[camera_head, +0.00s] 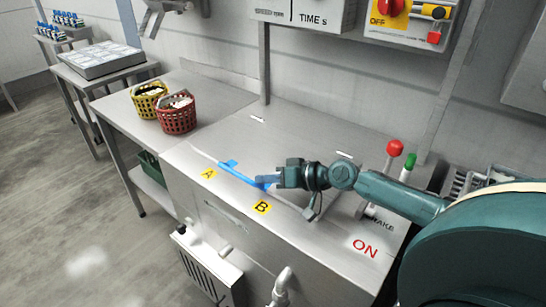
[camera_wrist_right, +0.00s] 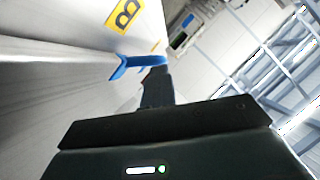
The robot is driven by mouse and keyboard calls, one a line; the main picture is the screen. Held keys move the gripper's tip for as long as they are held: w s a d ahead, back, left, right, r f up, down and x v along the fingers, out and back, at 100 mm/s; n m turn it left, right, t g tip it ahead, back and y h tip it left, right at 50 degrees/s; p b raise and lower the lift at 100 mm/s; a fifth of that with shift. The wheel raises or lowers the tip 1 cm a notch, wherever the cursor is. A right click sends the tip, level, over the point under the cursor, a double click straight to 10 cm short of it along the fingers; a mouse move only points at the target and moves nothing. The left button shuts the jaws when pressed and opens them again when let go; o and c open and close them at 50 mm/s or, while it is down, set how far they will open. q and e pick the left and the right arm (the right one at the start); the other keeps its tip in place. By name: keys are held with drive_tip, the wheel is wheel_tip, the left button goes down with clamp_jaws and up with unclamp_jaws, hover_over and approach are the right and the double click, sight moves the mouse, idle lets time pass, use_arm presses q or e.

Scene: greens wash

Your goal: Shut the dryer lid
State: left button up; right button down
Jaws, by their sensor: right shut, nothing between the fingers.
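The dryer lid (camera_head: 270,150) is a broad brushed-metal panel. It lies flat, or nearly so, over the boxy metal dryer (camera_head: 215,215); I cannot tell whether a thin gap is left under its front edge. A blue handle (camera_head: 238,174) runs along the lid's front edge, between the yellow A and B labels. My right gripper (camera_head: 268,182) is shut and empty at the right end of the handle, touching or very close to it. The right wrist view shows its fingers (camera_wrist_right: 157,85) beside the blue handle (camera_wrist_right: 135,63). My left gripper is not in view.
A red basket (camera_head: 177,116) and a yellow basket (camera_head: 147,102) stand on the counter left of the lid. A brake lever with a red knob (camera_head: 394,147) and a green-tipped one (camera_head: 410,161) rise at the right. Control boxes (camera_head: 405,18) hang on the wall behind.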

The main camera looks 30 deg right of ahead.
drive_tip(key=shift+s+a+f, duration=0.15)
drive_tip(key=shift+s+f, duration=0.05)
drive_tip(key=shift+f, duration=0.2)
drive_tip(key=shift+s, duration=0.1)
drive_tip(key=shift+s+d, duration=0.15)
drive_tip(key=shift+d, duration=0.1)
drive_tip(key=v, duration=0.8)
drive_tip(key=r+v, duration=0.1)
drive_tip(key=v, duration=0.3)
drive_tip(key=shift+d+r+b, duration=0.1)
drive_tip(key=shift+d+b, duration=0.05)
drive_tip(key=shift+b, duration=0.2)
drive_tip(key=shift+d, duration=0.1)
